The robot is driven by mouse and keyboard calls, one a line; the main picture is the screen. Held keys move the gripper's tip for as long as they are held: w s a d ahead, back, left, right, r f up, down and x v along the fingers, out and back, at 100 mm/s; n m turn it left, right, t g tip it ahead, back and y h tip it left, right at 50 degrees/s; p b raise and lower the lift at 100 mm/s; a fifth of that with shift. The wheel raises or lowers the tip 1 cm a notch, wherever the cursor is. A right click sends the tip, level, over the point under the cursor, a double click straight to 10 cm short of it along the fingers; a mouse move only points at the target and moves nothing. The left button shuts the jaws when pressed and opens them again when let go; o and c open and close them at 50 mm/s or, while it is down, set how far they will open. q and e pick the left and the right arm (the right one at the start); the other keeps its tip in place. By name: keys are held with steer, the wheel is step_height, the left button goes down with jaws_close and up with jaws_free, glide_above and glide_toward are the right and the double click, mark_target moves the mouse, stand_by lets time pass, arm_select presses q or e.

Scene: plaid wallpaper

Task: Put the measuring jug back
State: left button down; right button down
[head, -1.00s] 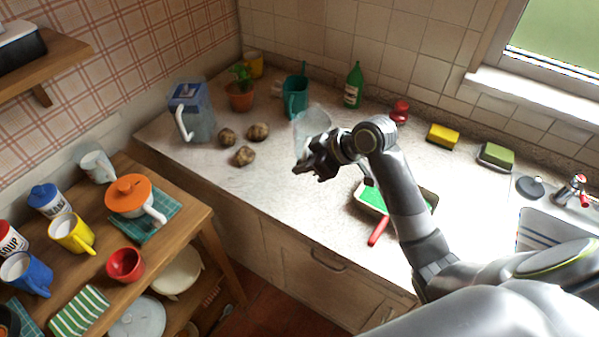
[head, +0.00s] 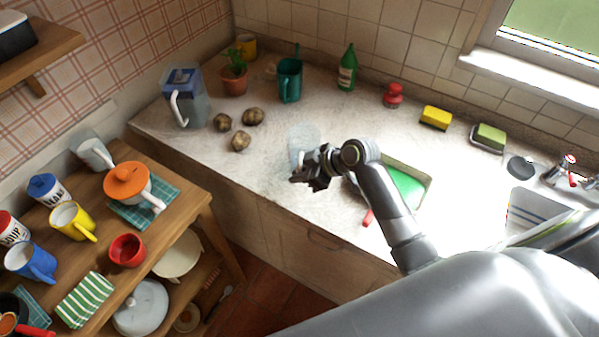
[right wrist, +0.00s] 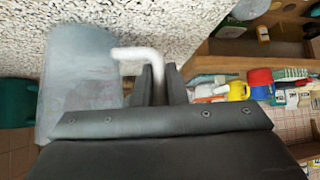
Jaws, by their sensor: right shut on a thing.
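The measuring jug is clear and pale with a white handle. In the head view the jug (head: 303,137) is over the middle of the worktop, partly hidden behind my right gripper (head: 300,179). In the right wrist view the jug body (right wrist: 75,80) is left of my right gripper (right wrist: 160,82), whose fingers are shut on its white handle (right wrist: 140,54). The jug looks about upright; I cannot tell whether its base touches the worktop. My left gripper is not in view.
Several potatoes (head: 240,141), a blue-lidded filter jug (head: 198,106) and a teal jug (head: 289,80) stand left and behind. A green-lined tray (head: 425,187) lies to the right. The wooden trolley (head: 188,212) is crowded with mugs and an orange-lidded pot (head: 127,181).

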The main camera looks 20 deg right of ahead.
steer(key=shift+f, duration=0.2)
steer(key=c, duration=1.5)
jaws_free()
steer(key=shift+o, duration=0.2)
steer(key=shift+r, duration=0.2)
steer(key=b+v, duration=0.2)
steer(key=v, duration=1)
